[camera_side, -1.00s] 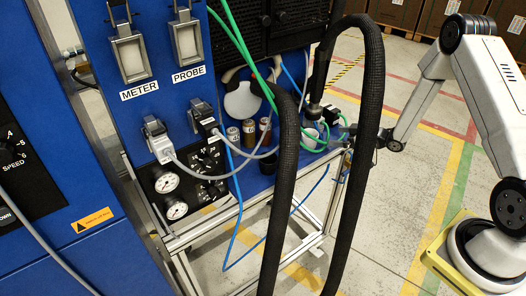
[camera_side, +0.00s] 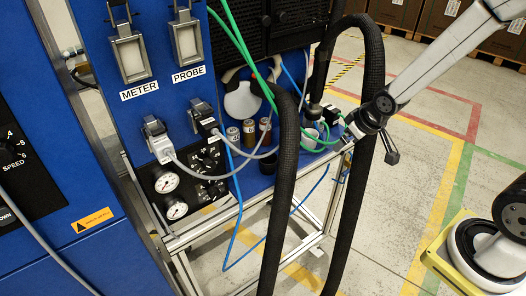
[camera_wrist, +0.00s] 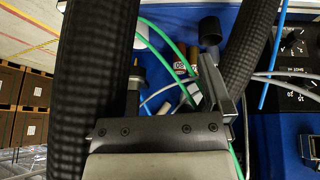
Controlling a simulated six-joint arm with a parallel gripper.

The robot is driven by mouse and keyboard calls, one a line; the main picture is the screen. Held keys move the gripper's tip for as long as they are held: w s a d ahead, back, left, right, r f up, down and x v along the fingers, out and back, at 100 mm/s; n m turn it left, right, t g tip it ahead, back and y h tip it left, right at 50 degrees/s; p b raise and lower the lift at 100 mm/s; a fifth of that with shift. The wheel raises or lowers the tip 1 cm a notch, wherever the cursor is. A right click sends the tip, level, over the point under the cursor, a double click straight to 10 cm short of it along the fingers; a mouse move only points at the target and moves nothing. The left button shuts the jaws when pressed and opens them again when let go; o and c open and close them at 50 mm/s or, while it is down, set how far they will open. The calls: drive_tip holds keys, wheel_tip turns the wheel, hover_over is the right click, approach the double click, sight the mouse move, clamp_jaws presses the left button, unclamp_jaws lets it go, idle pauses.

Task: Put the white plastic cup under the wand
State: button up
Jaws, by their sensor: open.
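The white plastic cup (camera_side: 310,138) stands on the blue shelf, right of the brown bottles, partly hidden by green tubing. In the wrist view it appears as a pale shape (camera_wrist: 141,36) beside the thick hose. The dark wand (camera_side: 313,110) hangs near the cup between the black hoses; its brass-tipped end (camera_wrist: 135,82) shows in the wrist view. I cannot tell whether the cup is directly beneath it. My gripper (camera_side: 346,143) is open at the shelf's right edge, right of the cup and apart from it. In the wrist view, one metal finger (camera_wrist: 218,88) shows clearly; the other is unclear.
Two thick black hoses (camera_side: 357,160) loop in front of the shelf, one close to my gripper. Green tubes (camera_side: 322,144) cross near the cup. A black cup (camera_side: 287,161) and brown bottles (camera_side: 249,132) stand left. Open floor (camera_side: 415,190) lies right.

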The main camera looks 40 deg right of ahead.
drive_tip(key=s+a+r+g, duration=0.1)
drive_tip(key=s+a+g, duration=0.1)
drive_tip(key=s+a, duration=0.3)
drive_tip(key=s, duration=0.3)
drive_tip(key=shift+r+m+g+y, duration=0.3)
drive_tip(key=shift+r+y, duration=0.1)
idle(0.5)
